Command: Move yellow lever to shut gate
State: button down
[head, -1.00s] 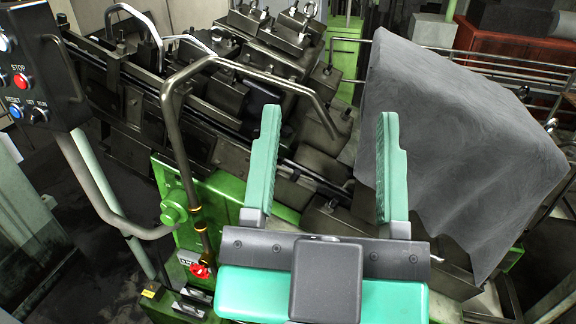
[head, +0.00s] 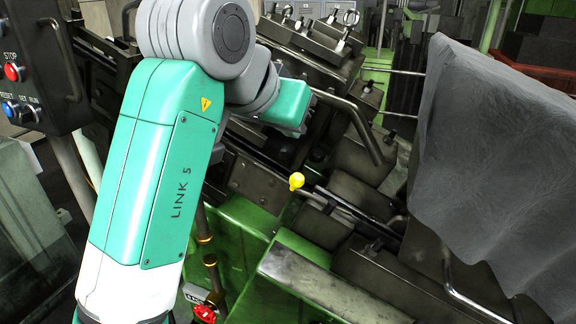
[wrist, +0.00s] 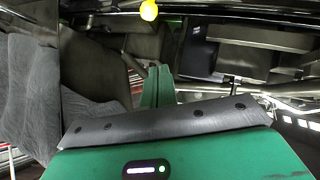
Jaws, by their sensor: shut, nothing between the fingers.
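The yellow lever shows as a small round yellow knob (head: 296,181) beside a dark rail, in the middle of the head view. In the wrist view the knob (wrist: 149,10) is at the top edge. My gripper (wrist: 159,68) is shut and empty, its green fingers together below the knob in that picture, with a visible gap to it. In the head view my arm crosses the left half and its teal end is above the knob; the fingertips are hidden there. I cannot make out which part is the gate.
A grey cloth (head: 490,150) drapes over the right side. A bent metal handle bar (head: 362,130) stands above the rail. A control box (head: 32,70) with buttons is at the upper left. A red valve knob (head: 204,313) is low, near my arm.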

aim_at(299, 174)
jog(key=p+x, duration=0.2)
jog(key=x, duration=0.8)
jog(key=s, duration=0.1)
jog(key=s+a+f, duration=0.1)
jog(key=s, duration=0.1)
jog(key=shift+s+a+f, duration=0.2)
jog(key=shift+s+f, duration=0.05)
jog(key=shift+d, duration=0.1)
